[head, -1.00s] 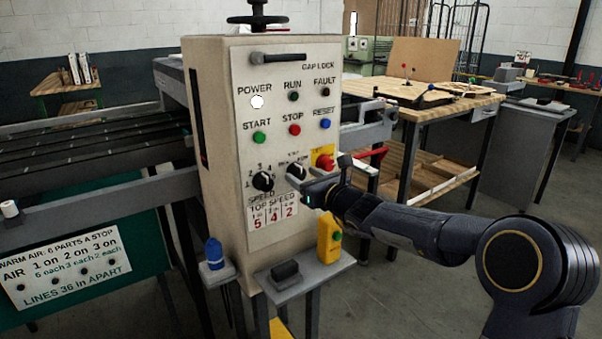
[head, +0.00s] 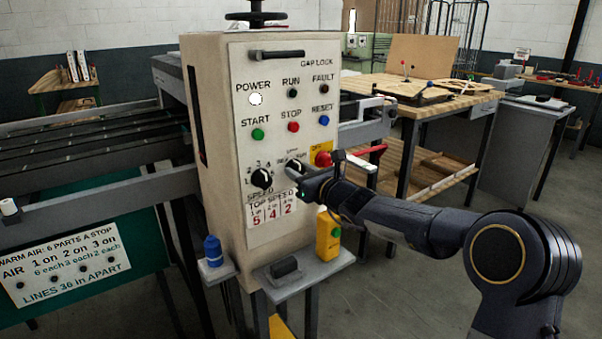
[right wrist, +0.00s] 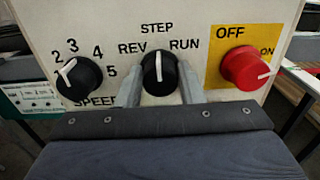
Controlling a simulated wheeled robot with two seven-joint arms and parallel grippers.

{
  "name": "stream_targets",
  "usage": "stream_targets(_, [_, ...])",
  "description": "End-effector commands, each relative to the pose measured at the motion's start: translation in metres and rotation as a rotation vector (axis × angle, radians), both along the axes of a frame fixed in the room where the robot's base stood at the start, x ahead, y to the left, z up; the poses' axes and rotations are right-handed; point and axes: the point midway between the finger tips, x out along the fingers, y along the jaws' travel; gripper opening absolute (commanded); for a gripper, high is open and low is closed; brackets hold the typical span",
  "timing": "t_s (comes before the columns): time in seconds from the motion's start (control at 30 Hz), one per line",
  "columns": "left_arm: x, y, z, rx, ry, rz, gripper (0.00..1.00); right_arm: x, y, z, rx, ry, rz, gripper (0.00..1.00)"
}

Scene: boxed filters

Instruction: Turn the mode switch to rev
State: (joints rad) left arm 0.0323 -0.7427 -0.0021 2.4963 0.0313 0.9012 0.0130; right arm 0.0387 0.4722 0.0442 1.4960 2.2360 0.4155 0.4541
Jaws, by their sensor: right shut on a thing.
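The mode switch (right wrist: 159,72) is a round black knob with a white pointer line, on the panel between the speed knob and the red switch. Its pointer stands upright at STEP, with REV to its left and RUN to its right. My right gripper (right wrist: 161,86) has one finger on each side of the knob and is shut on it. In the head view the mode switch (head: 291,167) is partly hidden behind my right gripper (head: 300,176), which reaches in from the right. My left gripper is out of view.
The black speed knob (right wrist: 79,76) is left of the mode switch. The red OFF/ON switch (right wrist: 244,68) on a yellow plate is close on its right. Open floor lies to the right.

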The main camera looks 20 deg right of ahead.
Motion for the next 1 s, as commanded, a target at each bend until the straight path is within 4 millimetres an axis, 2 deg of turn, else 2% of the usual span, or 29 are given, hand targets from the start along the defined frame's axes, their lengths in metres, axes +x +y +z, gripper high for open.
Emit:
stream_targets(0.27, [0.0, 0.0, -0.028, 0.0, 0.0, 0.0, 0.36, 0.0, 0.001, -0.004, -0.124, -0.049, -0.001, 0.12])
stream_targets(0.6, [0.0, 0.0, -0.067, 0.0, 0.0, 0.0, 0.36, -0.001, 0.001, -0.004, -0.392, -0.147, -0.002, 0.12])
stream_targets(1.0, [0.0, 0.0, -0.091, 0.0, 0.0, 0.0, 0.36, -0.001, 0.002, -0.002, -0.647, -0.239, -0.001, 0.12])
